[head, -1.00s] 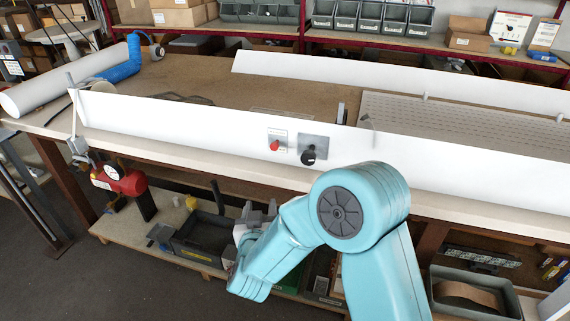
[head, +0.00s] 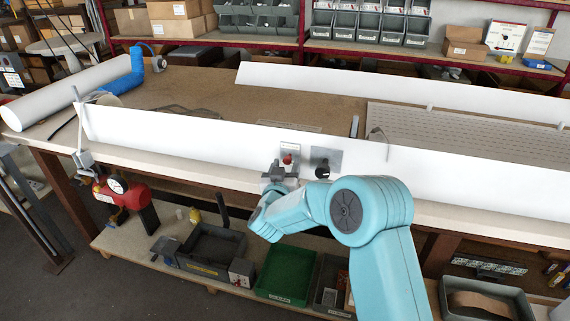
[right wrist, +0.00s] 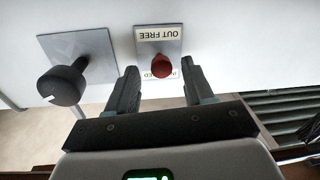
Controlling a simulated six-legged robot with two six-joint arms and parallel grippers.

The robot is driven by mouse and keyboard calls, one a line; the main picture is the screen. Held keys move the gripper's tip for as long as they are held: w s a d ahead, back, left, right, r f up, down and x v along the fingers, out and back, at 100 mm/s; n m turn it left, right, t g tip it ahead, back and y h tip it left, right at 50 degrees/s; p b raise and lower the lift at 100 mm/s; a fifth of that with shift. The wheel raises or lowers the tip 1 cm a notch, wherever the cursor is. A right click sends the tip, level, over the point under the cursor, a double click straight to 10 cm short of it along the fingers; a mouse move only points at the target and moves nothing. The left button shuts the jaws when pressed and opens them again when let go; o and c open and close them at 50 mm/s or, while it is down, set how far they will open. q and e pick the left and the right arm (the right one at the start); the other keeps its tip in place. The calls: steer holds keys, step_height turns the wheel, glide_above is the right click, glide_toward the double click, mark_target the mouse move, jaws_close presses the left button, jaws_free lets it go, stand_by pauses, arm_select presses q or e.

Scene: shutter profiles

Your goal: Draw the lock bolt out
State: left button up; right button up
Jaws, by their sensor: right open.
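The lock bolt shows as a red knob (head: 287,159) on a small labelled plate on the front of the white profile (head: 210,133). In the right wrist view the red knob (right wrist: 162,65) sits between my two fingertips, and the plate reads "OUT FREE" (right wrist: 160,34). My right gripper (head: 279,174) is open, just in front of and below the knob. The fingers stand one on each side of it, apart from it. How far the knob stands out is hard to tell. My left gripper is not in view.
A black knob (head: 322,171) on a grey plate sits close beside the red one; it also shows left of my fingers in the right wrist view (right wrist: 62,85). The profile stands along the workbench's front edge (head: 225,174). Bins, including a green one (head: 286,272), are on the shelf below.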

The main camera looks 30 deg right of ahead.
steer(key=shift+w+d, duration=0.25)
steer(key=shift+w, duration=0.05)
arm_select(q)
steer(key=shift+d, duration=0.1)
arm_select(e)
steer(key=shift+a, duration=0.1)
jaws_close()
steer(key=shift+s+a+f, duration=0.15)
steer(key=shift+a, duration=0.05)
steer(key=shift+b+v, duration=0.4)
steer(key=shift+v, duration=0.4)
steer(key=shift+s+a, duration=0.1)
steer(key=shift+a, duration=0.15)
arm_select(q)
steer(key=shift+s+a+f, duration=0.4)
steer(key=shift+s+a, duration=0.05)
arm_select(e)
steer(key=shift+f, duration=0.1)
